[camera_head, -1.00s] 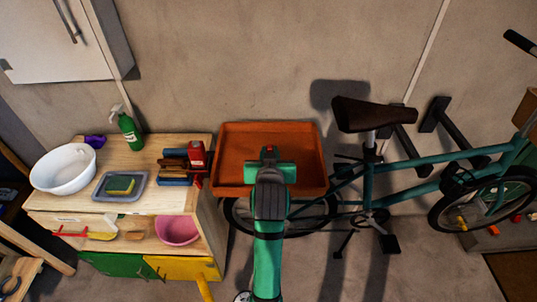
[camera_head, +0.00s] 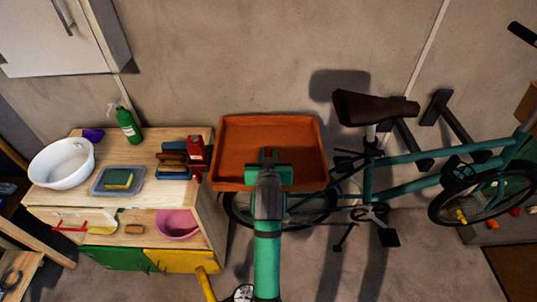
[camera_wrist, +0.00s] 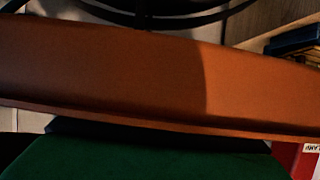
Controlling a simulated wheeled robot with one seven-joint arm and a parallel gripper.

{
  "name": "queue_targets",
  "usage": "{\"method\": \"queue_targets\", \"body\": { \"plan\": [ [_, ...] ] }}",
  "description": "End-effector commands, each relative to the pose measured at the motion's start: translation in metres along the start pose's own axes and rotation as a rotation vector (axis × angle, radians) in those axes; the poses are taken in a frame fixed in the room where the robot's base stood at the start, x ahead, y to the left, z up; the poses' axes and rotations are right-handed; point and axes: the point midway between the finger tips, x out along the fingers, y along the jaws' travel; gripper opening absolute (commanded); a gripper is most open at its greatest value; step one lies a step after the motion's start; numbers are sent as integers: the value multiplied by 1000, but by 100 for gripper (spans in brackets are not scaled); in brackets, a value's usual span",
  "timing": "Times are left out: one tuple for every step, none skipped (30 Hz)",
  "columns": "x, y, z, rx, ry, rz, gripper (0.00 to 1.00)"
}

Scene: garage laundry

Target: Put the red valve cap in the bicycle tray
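The bicycle tray (camera_head: 232,150) is a wide, shallow orange tray over the rear wheel of the teal bicycle. Its orange wall fills much of the wrist view (camera_wrist: 100,65). My gripper (camera_head: 268,156) is over the tray, in front of its floor in the head view. A small bright red piece (camera_head: 268,153), which looks like the red valve cap, shows between the fingertips, and the gripper appears shut on it. The fingertips and the cap do not show in the wrist view. The height above the tray floor is hard to tell.
A wooden cabinet (camera_head: 205,225) stands left of the tray, with a white basin (camera_head: 62,165), a sponge tray (camera_head: 103,188), a green spray bottle (camera_head: 129,126) and a red bottle (camera_head: 196,155). The bicycle saddle (camera_head: 372,108) rises to the right.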

Motion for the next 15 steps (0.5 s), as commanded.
{"method": "queue_targets", "body": {
  "plan": [
    [0,1,0,0,0,1,33],
    [0,1,0,0,-1,1,37],
    [0,1,0,0,-1,1,37],
    [0,1,0,0,-1,1,37],
    [0,1,0,0,-1,1,37],
    [0,1,0,0,-1,1,37],
    [0,1,0,0,-1,1,37],
    [0,1,0,0,-1,1,37],
    [0,1,0,0,-1,1,37],
    [0,1,0,0,-1,1,37],
    [0,1,-1,0,0,1,37],
    [-1,1,-3,0,0,1,37],
    [-2,1,-4,0,1,1,37],
    [-5,1,-3,0,0,1,37],
    [-9,1,-3,0,1,1,37]
  ]
}}
